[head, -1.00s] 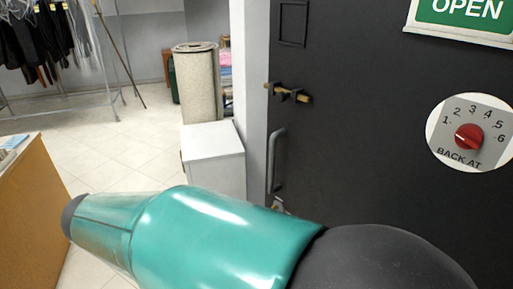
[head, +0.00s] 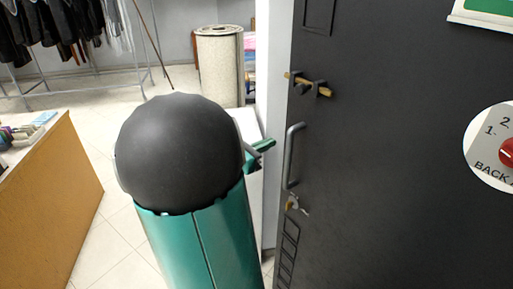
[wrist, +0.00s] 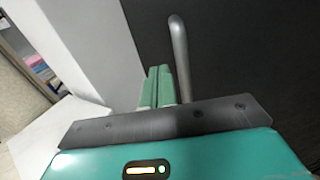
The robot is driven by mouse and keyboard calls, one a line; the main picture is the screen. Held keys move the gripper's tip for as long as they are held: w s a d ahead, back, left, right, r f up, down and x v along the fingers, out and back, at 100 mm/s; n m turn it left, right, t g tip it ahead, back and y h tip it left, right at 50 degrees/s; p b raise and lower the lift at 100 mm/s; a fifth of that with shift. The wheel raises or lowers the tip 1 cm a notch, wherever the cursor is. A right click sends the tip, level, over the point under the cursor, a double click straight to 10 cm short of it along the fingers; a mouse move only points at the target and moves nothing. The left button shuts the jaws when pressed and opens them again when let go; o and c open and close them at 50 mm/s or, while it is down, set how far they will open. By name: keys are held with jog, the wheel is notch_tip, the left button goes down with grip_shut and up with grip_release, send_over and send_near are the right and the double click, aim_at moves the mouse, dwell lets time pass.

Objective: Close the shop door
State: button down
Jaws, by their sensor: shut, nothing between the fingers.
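The black shop door (head: 400,150) fills the right of the head view. It has a grey upright pull handle (head: 292,155), a brass bolt (head: 309,85) above it and a lock with a key (head: 293,203) below it. My gripper (head: 270,144) shows partly behind my arm in the head view, just left of the handle. In the wrist view my gripper's green fingers (wrist: 157,87) are together and empty. The handle (wrist: 179,55) stands just beyond and to the right of them there. I cannot tell whether they touch it.
A white cabinet (wrist: 60,135) and a white wall edge (wrist: 85,45) are left of the door. A wooden counter (head: 50,200) stands at the left. Tiled floor lies between.

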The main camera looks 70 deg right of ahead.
jog(key=x, duration=0.8)
